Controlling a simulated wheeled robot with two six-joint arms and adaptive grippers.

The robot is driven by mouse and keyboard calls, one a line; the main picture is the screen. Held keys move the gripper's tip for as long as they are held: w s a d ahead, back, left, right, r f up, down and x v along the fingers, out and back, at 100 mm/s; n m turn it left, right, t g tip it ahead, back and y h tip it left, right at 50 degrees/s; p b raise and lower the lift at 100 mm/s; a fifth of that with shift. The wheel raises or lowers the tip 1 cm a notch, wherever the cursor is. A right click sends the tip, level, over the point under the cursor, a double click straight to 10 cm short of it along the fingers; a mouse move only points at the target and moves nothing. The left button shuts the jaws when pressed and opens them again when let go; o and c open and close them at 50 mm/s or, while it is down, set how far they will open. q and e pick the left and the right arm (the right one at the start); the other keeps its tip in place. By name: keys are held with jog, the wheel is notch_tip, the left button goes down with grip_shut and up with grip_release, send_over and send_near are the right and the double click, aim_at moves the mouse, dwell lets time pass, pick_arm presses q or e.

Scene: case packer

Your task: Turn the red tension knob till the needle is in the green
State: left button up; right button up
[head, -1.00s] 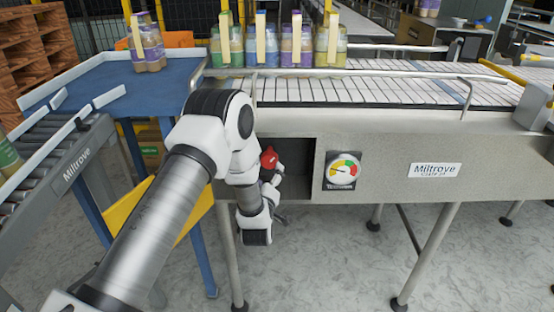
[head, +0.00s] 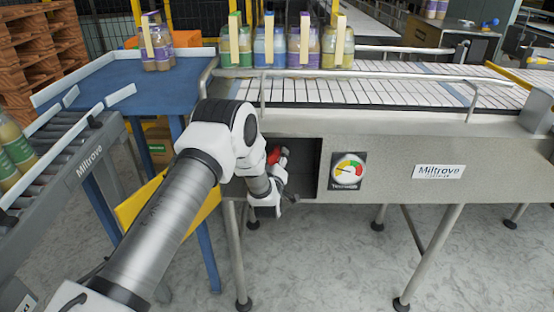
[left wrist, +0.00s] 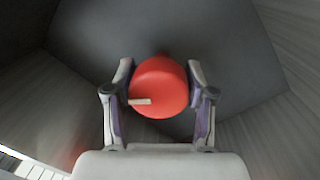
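The red tension knob (left wrist: 158,88) sits in a dark recess under the conveyor; it has a pale mark on its face. In the head view the knob (head: 277,156) is partly hidden by my left arm. My left gripper (left wrist: 160,80) is at the knob with one finger on each side. The fingers look open, with narrow gaps to the knob; contact is not clear. The round gauge (head: 347,171), with red, yellow and green sections, is on the front panel right of the recess. Its needle is too small to read surely. My right gripper is not in view.
The recess walls (left wrist: 265,75) surround my left gripper closely. Bottle packs (head: 290,47) stand on the conveyor above, and another pack (head: 157,50) stands on the blue table (head: 110,75). A roller conveyor (head: 75,165) runs at the left.

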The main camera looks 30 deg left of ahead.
pick_arm(q)
jog(key=shift+m, duration=0.4)
jog(key=m, duration=0.3)
jog(key=shift+g, duration=0.3)
jog(key=m, duration=0.3)
jog(key=shift+a+m, duration=0.1)
jog(key=shift+m, duration=0.3)
jog(key=m, duration=0.4)
jog(key=shift+s+g, duration=0.1)
jog(key=shift+g, duration=0.3)
jog(key=shift+m+y+p, duration=0.5)
jog(key=shift+m+p, duration=0.05)
jog(key=shift+m, duration=1.35)
jog(key=o, duration=1.2)
jog(key=shift+c, duration=0.2)
